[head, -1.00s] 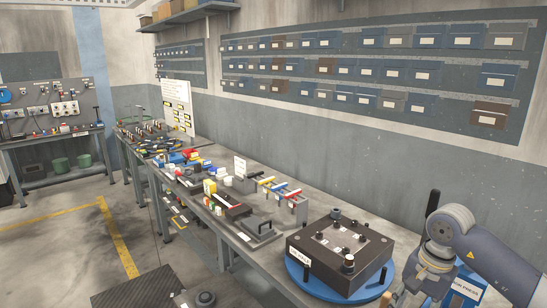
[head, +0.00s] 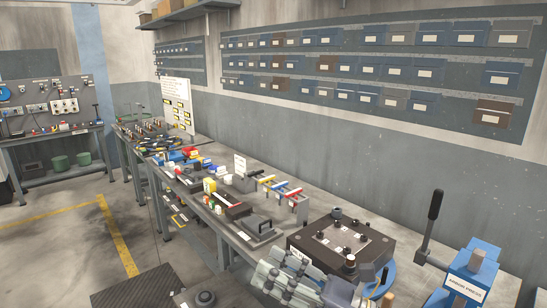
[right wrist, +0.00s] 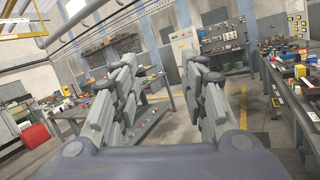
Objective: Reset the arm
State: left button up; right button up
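My right gripper (head: 277,278) shows at the bottom of the head view, in front of the near left side of the dark die block (head: 312,258). In the right wrist view its two grey jointed fingers (right wrist: 163,75) stand wide apart with nothing between them, so it is open and empty. The view between the fingers looks out across the room. My left gripper is not in view. Most of my right arm is outside the head view.
The die block stands on a blue round base (head: 391,274) on the long bench. A blue arbor press (head: 470,268) with a raised black-handled lever (head: 434,208) stands to the right. Fixtures and tools crowd the bench further back. Floor to the left (head: 60,245) is clear.

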jog(key=w+d+f+m+t+h, duration=0.2)
jog(key=d+m+t+h, duration=0.4)
jog(key=m, duration=0.6)
jog(key=w+d+f+m+t+h, duration=0.15)
jog(key=d+m+t+h, duration=0.45)
jog(key=m, duration=0.6)
jog(key=s+d+f+m+g+h, duration=0.1)
jog(key=d+f+m+g+h, duration=0.3)
jog(key=d+f+m+h, duration=0.3)
jog(key=s+d+f+m+g, duration=0.3)
jog(key=s+f+m+g, duration=0.65)
jog(key=s+f, duration=0.6)
jog(key=s+a+f+m+g, duration=0.1)
jog(key=s+f+m+g, duration=0.15)
jog(key=s, duration=0.35)
jog(key=s+a+f+m+g, duration=0.1)
jog(key=s+f+g, duration=0.1)
jog(key=s+f, duration=0.3)
notch_tip(320, 180, down, 27)
jog(key=s+g, duration=0.1)
jog(key=s, duration=0.1)
jog(key=s+d+f+g+b, duration=0.1)
jog(key=s+d+f, duration=0.2)
jog(key=s+f, duration=1.2)
jog(key=shift+s+f, duration=0.35)
jog(key=shift+s, duration=0.3)
